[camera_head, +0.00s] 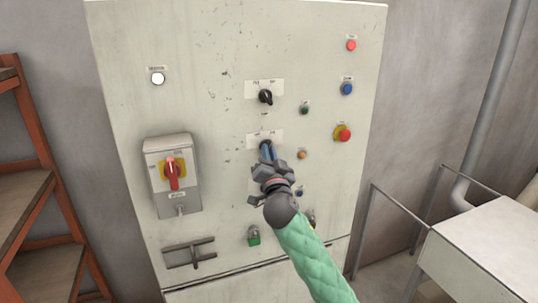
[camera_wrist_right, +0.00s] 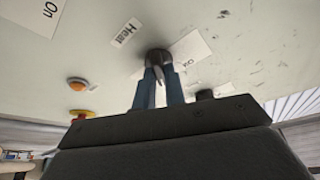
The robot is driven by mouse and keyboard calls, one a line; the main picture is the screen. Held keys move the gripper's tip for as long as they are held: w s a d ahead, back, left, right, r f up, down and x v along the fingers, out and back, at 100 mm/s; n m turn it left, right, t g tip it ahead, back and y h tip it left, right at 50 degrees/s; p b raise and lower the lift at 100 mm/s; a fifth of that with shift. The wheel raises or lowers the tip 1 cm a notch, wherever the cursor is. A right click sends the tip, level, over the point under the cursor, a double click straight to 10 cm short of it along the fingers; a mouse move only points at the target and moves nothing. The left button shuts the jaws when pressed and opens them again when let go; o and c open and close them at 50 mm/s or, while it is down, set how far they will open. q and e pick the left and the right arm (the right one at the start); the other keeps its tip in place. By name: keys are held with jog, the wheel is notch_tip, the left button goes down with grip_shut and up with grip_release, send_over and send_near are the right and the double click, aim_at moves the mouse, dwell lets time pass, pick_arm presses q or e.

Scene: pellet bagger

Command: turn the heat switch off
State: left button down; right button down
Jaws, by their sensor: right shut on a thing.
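The heat switch is a dark round knob (camera_wrist_right: 158,56) on the pale cabinet front, beside a small label reading "Heat" (camera_wrist_right: 127,32) in the right wrist view. My right gripper (camera_wrist_right: 158,76) has its two blue fingers closed on this knob, one on each side. In the head view my right gripper (camera_head: 266,153) reaches up to the cabinet just below a white label plate (camera_head: 277,135) and hides the knob there. I cannot tell which way the knob points. My left gripper is not in view.
The cabinet (camera_head: 215,60) also carries a black rotary switch (camera_head: 265,97) above, a red-handled isolator (camera_head: 172,174) at left, and a red emergency button (camera_head: 343,133) at right. A small orange button (camera_head: 302,155) sits close to my gripper. A pale table (camera_head: 490,245) stands right.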

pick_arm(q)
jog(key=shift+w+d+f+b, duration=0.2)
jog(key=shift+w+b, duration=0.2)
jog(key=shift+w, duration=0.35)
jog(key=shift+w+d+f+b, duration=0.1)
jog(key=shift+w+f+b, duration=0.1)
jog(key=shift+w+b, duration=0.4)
pick_arm(e)
jog(key=shift+w+d+n+g+y, duration=0.15)
jog(key=shift+n+g+y, duration=0.35)
jog(key=shift+n+y, duration=1.65)
jog(key=shift+s+d+n+g+y, duration=0.1)
jog(key=shift+n+g+y, duration=0.45)
jog(key=shift+n, duration=3.1)
jog(key=shift+w+d+n+g+y, duration=0.15)
jog(key=shift+n+g+y, duration=0.3)
jog(key=shift+n+y, duration=1.7)
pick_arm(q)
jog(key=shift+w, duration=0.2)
pick_arm(e)
jog(key=shift+n+h, duration=0.75)
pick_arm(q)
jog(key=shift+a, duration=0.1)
pick_arm(e)
jog(key=c, duration=1.5)
grip_release()
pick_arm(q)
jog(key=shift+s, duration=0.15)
pick_arm(e)
jog(key=shift+o, duration=0.2)
